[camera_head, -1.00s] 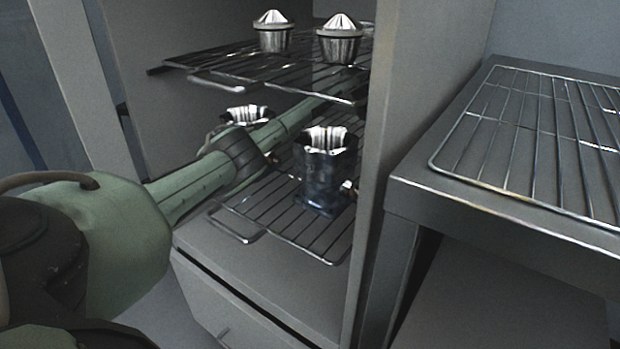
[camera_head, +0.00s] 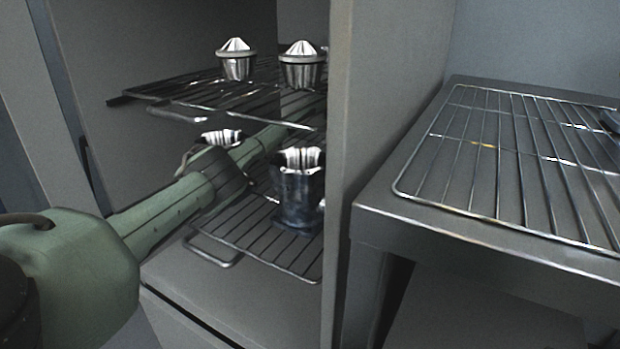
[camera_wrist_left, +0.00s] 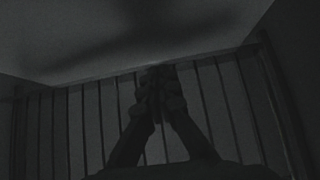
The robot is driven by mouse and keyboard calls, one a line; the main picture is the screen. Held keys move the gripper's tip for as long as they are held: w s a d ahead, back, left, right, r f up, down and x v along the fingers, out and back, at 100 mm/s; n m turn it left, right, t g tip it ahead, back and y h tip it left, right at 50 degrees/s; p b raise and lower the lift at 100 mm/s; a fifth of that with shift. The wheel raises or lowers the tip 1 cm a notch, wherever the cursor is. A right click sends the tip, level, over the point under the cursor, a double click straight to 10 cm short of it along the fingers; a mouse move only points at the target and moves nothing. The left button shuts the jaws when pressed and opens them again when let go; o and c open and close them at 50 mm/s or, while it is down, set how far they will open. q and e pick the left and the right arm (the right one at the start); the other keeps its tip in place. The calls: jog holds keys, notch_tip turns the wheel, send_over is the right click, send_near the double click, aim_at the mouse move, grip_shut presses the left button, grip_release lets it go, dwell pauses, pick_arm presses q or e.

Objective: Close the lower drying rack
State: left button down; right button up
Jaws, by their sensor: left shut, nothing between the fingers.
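The lower drying rack (camera_head: 262,256) is a wire shelf low in the open grey cabinet, its front loop handle (camera_head: 212,256) near the cabinet's front. A dark blue housing with a bright metal top (camera_head: 297,195) stands on it. Another housing (camera_head: 220,138) shows behind my left arm, mostly hidden. My left arm reaches in from the left, between the racks and over the lower one. Its gripper is hidden in the head view. In the dark left wrist view, my left gripper (camera_wrist_left: 155,92) is shut and empty, over wire bars near a pale surface. My right gripper is not recognisable.
The upper rack (camera_head: 180,95) carries two metal cone-topped parts (camera_head: 237,60) (camera_head: 301,66). The cabinet's right side wall (camera_head: 375,130) stands beside a grey table with an almost bare wire rack (camera_head: 480,150). An unclear dark thing (camera_head: 611,122) is at the right edge.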

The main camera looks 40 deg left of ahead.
pick_arm(q)
jog(key=s, duration=0.4)
jog(key=s+d, duration=0.1)
jog(key=s, duration=0.7)
jog(key=shift+d+r, duration=0.1)
jog(key=shift+d, duration=0.05)
jog(key=shift+s+d, duration=0.1)
jog(key=shift+s, duration=0.25)
jog(key=shift+d, duration=0.1)
